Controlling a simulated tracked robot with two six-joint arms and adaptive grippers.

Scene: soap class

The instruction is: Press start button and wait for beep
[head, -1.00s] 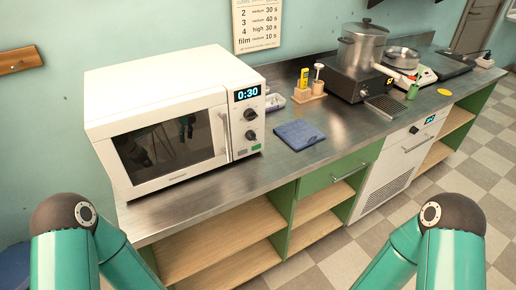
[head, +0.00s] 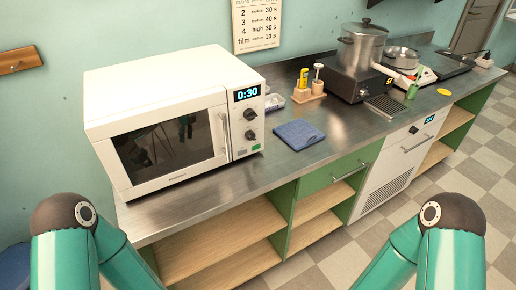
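A white microwave (head: 160,88) stands on the left part of the steel counter, its door shut. Its display (head: 246,94) reads 0:30. Below the display are two dark knobs (head: 250,115), one above the other. A small green button (head: 256,147) sits at the bottom of the control panel. No label on it can be read. Only the upper links of my two arms show, at the lower left and lower right. Neither gripper is in the picture.
The steel counter (head: 215,183) has a folded blue cloth (head: 298,135) right of the microwave. Behind it are a wooden holder (head: 309,94) and a clear dish (head: 274,102). A steel pot (head: 362,45) stands on a dark heater farther right. Open wooden shelves (head: 215,245) lie below.

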